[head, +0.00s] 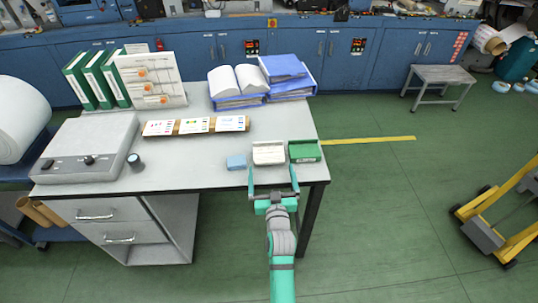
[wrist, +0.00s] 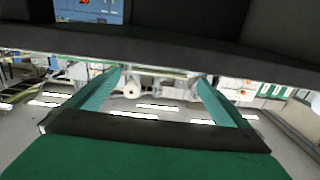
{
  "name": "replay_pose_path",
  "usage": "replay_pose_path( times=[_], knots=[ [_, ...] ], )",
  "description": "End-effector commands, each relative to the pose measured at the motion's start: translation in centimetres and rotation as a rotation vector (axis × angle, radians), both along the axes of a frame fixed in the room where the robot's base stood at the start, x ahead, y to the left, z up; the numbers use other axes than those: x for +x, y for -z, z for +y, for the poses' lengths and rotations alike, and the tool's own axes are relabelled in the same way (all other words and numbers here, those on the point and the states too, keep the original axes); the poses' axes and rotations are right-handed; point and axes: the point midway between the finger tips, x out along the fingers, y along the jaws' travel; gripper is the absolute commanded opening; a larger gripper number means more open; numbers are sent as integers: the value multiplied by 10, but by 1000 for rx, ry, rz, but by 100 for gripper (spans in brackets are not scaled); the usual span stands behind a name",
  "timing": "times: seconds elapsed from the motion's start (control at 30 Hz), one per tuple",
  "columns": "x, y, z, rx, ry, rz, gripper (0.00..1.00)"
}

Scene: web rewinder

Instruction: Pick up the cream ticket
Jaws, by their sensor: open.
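A cream block-like item (head: 268,153), which may be the cream ticket or a holder of tickets, lies near the front right edge of the grey table (head: 215,172). A green tray (head: 304,151) stands beside it on the right, and a small blue block (head: 236,163) lies on its left. My gripper (head: 272,178) is open and empty at the table's front edge, just on the near side of the cream item. In the wrist view its two fingers (wrist: 160,75) are spread with nothing between them. I cannot make out the cream item in that view.
A wooden strip with several cards (head: 195,125) lies behind. Blue binders (head: 285,72), an open book (head: 238,80), green binders (head: 97,80) and a grey device (head: 85,150) also occupy the table. Floor to the right is clear up to a yellow cart (head: 500,225).

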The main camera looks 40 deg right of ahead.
Motion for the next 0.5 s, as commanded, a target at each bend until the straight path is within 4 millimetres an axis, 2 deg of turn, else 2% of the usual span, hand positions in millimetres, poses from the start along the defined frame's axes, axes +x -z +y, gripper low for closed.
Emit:
replay_pose_path(
  times=[0.2,0.47,0.5],
  knots=[
    [19,0,-12,-1,1,-1,100],
    [21,1,-13,-2,1,1,100],
    [21,1,-13,-2,1,1,98]
  ],
)
